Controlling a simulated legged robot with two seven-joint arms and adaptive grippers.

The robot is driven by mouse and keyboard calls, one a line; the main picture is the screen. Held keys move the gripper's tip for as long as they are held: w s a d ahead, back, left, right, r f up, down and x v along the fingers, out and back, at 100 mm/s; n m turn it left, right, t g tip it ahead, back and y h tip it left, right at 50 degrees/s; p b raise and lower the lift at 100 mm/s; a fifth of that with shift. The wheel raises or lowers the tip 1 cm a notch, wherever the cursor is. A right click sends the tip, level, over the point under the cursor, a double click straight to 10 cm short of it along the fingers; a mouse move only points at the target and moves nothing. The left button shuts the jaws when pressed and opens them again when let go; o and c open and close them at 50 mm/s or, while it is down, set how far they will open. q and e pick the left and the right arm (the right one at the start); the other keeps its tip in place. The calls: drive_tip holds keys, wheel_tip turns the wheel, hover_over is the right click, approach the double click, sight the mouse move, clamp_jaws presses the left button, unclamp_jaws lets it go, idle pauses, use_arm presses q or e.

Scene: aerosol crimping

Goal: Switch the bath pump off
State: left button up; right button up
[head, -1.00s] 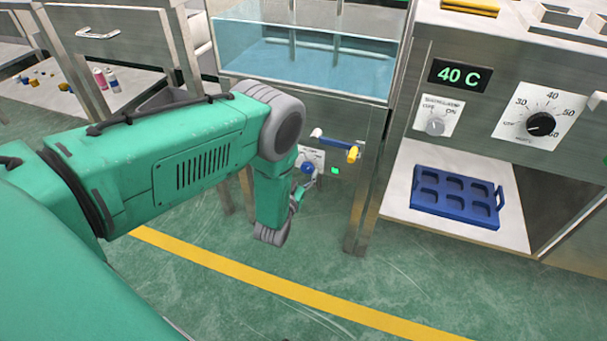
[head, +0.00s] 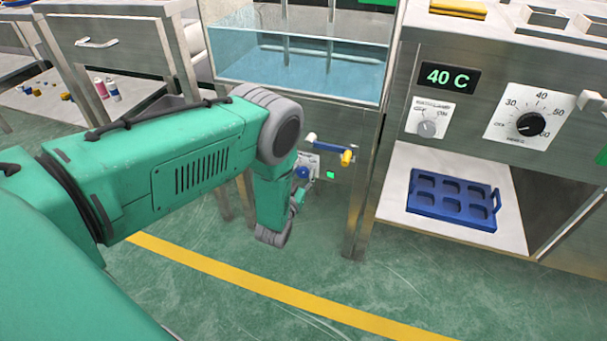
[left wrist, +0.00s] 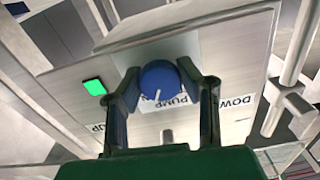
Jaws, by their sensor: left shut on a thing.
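The bath pump switch is a round blue knob (left wrist: 160,84) with a white pointer line, on a metal panel with a label reading PUMP. It also shows in the head view (head: 302,173), below the water bath (head: 300,55). My left gripper (left wrist: 165,85) is shut on the knob, with one dark finger on each side of it. In the head view my left gripper (head: 304,185) is small and partly hidden by my own wrist. A green lamp (left wrist: 94,87) beside the knob is lit, and it also shows in the head view (head: 330,175). My right gripper is out of view.
A heater cabinet with a 40 C display (head: 447,77) and a dial (head: 530,124) stands to the right. A blue tray (head: 452,204) lies on its lower shelf.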

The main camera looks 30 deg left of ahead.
use_arm(q)
drive_tip(key=shift+s+a+f+n, duration=0.1)
drive_tip(key=shift+s+f+n, duration=0.05)
drive_tip(key=shift+n, duration=0.65)
drive_tip(key=shift+n+p, duration=0.55)
drive_tip(key=shift+n, duration=0.65)
drive_tip(key=n, duration=0.4)
drive_tip(key=shift+s+f, duration=0.1)
drive_tip(key=shift+n, duration=1.8)
drive_tip(key=shift+f, duration=0.1)
drive_tip(key=o, duration=1.2)
drive_tip(key=shift+c, duration=0.2)
drive_tip(key=shift+r, duration=0.2)
